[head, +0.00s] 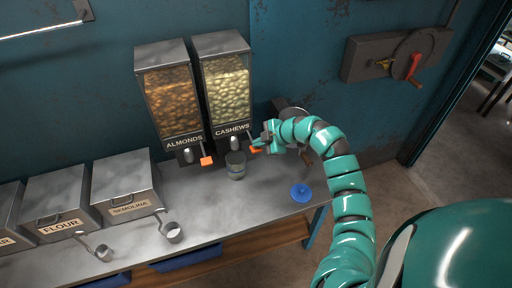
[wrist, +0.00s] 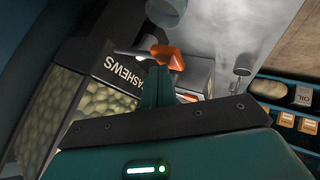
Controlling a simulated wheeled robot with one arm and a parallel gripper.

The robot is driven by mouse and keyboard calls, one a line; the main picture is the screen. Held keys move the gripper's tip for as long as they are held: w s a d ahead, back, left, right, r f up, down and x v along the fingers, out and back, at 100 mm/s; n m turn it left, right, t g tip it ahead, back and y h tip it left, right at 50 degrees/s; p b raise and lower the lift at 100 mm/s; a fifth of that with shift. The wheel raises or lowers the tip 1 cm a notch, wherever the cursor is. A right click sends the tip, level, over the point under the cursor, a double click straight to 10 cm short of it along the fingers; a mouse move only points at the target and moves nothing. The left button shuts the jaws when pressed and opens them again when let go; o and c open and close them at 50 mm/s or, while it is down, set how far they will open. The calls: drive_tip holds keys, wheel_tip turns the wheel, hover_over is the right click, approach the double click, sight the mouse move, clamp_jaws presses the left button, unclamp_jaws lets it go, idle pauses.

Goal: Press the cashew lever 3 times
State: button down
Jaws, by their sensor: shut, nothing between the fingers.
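The cashew dispenser (head: 226,88) hangs on the wall, a clear-fronted box full of pale nuts above a label reading CASHEWS. Its label and nuts also show at left in the wrist view (wrist: 108,100). Its orange lever (head: 255,149) sticks out at the lower right and shows in the wrist view (wrist: 168,56). My gripper (head: 268,138) is shut and empty, close beside the lever. In the wrist view its fingertips (wrist: 157,72) overlap the lever's near edge; I cannot tell whether they touch. A glass cup (head: 236,166) stands below the cashew spout.
The almond dispenser (head: 170,95) with its orange lever (head: 206,161) is to the left. A round metal object (head: 289,105) sits behind my gripper. A blue disc (head: 301,192) lies near the counter's right end. Metal bins (head: 125,185) and scoops (head: 172,232) stand at left.

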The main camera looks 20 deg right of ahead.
drive_tip(key=shift+f, duration=1.05)
idle(0.8)
drive_tip(key=shift+r, duration=0.1)
drive_tip(key=shift+r+p, duration=1.35)
drive_tip(key=shift+r, duration=0.3)
drive_tip(key=shift+r+p, duration=1.9)
drive_tip(key=shift+r, duration=0.6)
